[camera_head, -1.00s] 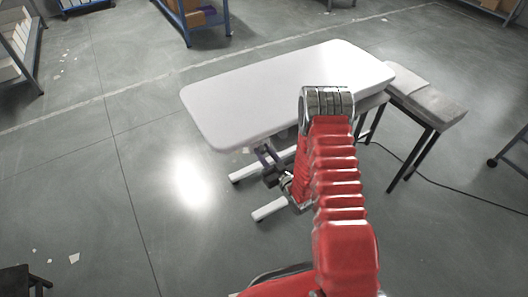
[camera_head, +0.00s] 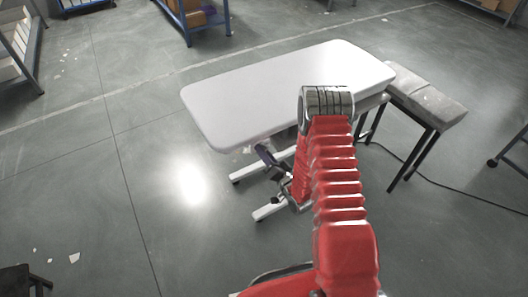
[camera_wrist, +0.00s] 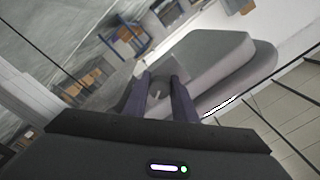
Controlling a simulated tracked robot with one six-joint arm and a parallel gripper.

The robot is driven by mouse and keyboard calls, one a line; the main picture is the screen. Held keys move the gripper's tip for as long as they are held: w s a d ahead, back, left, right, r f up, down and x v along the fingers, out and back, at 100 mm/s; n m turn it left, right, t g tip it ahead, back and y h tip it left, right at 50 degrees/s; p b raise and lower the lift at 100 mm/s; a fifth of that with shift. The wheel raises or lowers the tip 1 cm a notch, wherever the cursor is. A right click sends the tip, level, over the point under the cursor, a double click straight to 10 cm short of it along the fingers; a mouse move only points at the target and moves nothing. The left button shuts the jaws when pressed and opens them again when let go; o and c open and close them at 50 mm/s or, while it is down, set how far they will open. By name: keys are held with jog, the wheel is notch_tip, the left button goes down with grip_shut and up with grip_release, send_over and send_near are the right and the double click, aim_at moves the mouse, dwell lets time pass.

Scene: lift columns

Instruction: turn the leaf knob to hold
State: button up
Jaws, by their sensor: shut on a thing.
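The white tabletop (camera_head: 285,92) stands on a lift frame with white feet (camera_head: 270,210). My gripper (camera_head: 262,152) is under its near edge, left of my red arm. In the wrist view the two dark fingers (camera_wrist: 161,82) are shut on a small grey piece (camera_wrist: 158,92), which I take to be the leaf knob. Most of it is hidden by the fingers, and I cannot read its setting. A grey rounded slab (camera_wrist: 215,62) lies just beyond the fingertips. In the head view the knob cannot be made out.
A grey-topped bench (camera_head: 428,97) with dark legs stands close on the table's right. A cable (camera_head: 450,187) runs over the floor there. Blue racks (camera_head: 190,22) stand at the back.

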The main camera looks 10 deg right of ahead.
jog(key=shift+d+m, duration=0.25)
jog(key=shift+m, duration=1.15)
jog(key=o, duration=1)
jog(key=shift+a, duration=0.1)
jog(key=shift+o, duration=0.2)
jog(key=shift+a, duration=0.1)
